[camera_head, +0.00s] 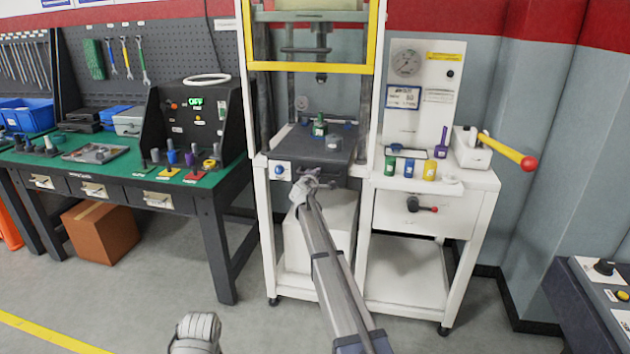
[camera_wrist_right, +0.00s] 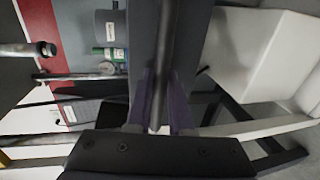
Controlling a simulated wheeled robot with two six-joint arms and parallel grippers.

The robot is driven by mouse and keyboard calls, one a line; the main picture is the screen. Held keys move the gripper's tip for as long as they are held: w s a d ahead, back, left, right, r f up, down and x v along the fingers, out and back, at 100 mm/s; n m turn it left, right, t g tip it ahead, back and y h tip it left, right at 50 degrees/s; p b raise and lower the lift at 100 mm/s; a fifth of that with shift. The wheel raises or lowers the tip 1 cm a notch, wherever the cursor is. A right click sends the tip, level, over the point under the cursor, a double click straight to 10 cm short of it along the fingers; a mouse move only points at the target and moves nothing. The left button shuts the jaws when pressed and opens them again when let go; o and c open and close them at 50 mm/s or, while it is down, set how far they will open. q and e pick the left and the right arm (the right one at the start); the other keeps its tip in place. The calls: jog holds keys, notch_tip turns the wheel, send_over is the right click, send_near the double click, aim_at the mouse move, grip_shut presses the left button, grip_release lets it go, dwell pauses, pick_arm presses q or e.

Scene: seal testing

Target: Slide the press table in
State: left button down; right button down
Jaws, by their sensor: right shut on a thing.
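The press table (camera_head: 290,143) is a dark slab low in the yellow-and-white press frame (camera_head: 310,67). Its front part shows at the front of the frame. A green fitting (camera_head: 319,127) and a grey cylinder (camera_head: 333,144) stand on it. My right gripper (camera_head: 308,182) is at the table's front edge, shut on its handle, a dark bar. In the right wrist view the bar (camera_wrist_right: 168,60) runs between the purple fingers (camera_wrist_right: 160,105). The fingers hide part of the handle in the head view.
A white side bench (camera_head: 470,182) at the right holds green and yellow cylinders and a red-knobbed lever (camera_head: 505,150). A green-topped workbench (camera_head: 110,174) stands at the left. A white box (camera_head: 320,235) sits under the press. The floor in front is clear.

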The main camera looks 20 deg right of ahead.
jog(key=shift+w+d, duration=0.4)
jog(key=shift+w, duration=0.25)
jog(key=c, duration=0.8)
grip_release()
jog(key=shift+p+v, duration=0.8)
jog(key=shift+v, duration=3.15)
